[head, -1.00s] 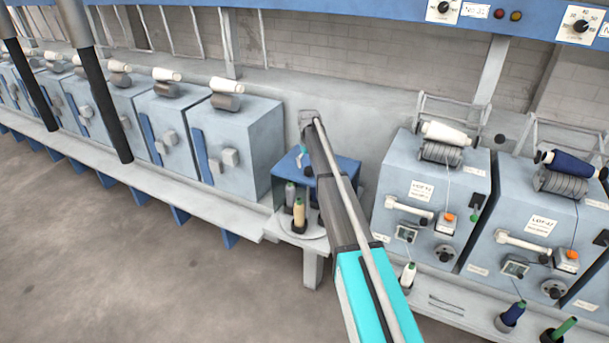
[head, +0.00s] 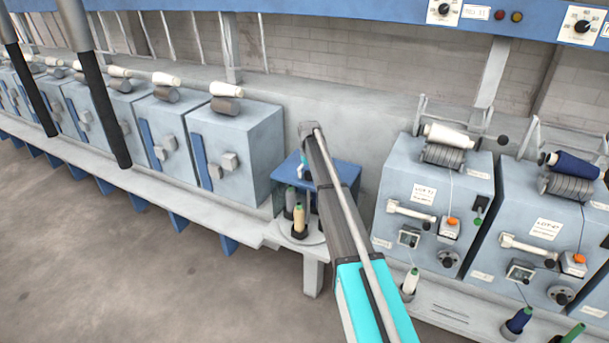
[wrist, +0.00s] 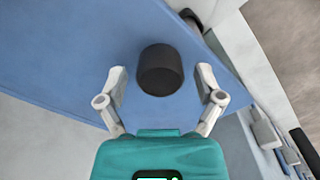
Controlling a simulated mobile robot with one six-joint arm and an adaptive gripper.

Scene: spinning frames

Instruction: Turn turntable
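The turntable (head: 316,237) is a round pale disc on a post in the head view, under a blue top. The blue top (head: 343,171) is partly hidden by my arm. In the wrist view the blue top (wrist: 75,50) carries a dark round knob (wrist: 160,72). My gripper (wrist: 161,76) is open above the blue top, one finger on each side of the knob. Gaps show between the fingers and the knob. In the head view my arm hides most of the gripper.
A row of blue-grey machine boxes (head: 245,145) stands to the left. A blue control beam (head: 350,14) runs overhead. The floor in front (head: 120,260) is clear.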

